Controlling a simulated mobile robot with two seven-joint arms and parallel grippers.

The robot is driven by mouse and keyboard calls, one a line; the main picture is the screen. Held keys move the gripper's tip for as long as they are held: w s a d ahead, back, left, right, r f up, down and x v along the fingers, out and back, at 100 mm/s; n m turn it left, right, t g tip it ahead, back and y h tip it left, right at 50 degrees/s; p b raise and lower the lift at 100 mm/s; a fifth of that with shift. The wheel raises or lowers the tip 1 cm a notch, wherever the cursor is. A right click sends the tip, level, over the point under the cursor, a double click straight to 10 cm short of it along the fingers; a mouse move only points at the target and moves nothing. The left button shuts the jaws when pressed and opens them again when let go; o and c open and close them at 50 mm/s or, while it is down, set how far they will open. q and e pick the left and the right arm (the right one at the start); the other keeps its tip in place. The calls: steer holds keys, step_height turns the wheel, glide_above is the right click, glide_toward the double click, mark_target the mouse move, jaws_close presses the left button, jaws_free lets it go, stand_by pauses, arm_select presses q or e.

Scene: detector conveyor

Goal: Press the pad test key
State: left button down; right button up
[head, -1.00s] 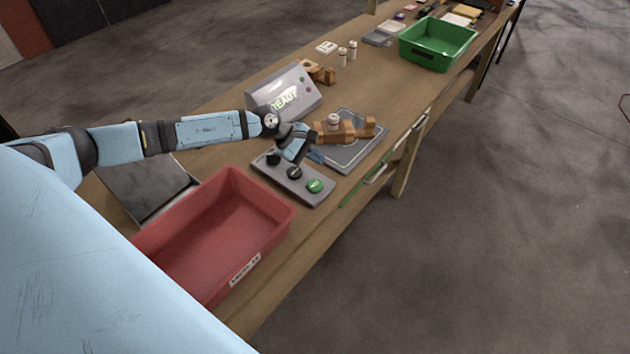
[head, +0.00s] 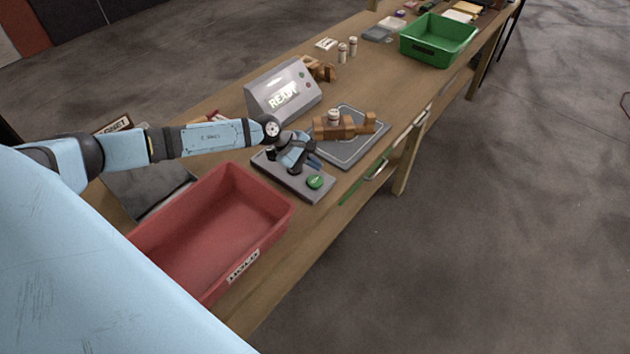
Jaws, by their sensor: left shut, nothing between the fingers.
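A grey key panel (head: 291,189) lies on the bench with a row of round keys. The green key (head: 315,182) at its near right end is in plain sight. My left gripper (head: 307,166) is shut and empty, fingertips pointing down over the middle of the panel. It hides the middle black key, and I cannot tell whether it touches it. Behind it a grey pad (head: 354,152) holds a brown wooden block (head: 352,126) with a small white-capped bottle (head: 334,117). A grey display box (head: 283,90) reads READY. I cannot read which key is the pad test. My right gripper is not in view.
A red bin (head: 216,228) stands at the near left, close to the panel. A green bin (head: 437,40) is at the far end. Two small bottles (head: 347,49) and another brown block (head: 319,69) stand beyond the display. The bench's front edge is close to the panel.

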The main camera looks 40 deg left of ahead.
mark_target(314, 182)
arm_select(q)
step_height(314, 182, down, 3)
steer(key=shift+f+b, duration=0.1)
steer(key=shift+b, duration=1)
steer(key=shift+f+b, duration=0.3)
steer(key=shift+b, duration=0.05)
steer(key=shift+r, duration=0.1)
stand_by(0.6)
steer(key=shift+f+b, duration=0.45)
steer(key=shift+b, duration=0.15)
steer(key=shift+f, duration=0.1)
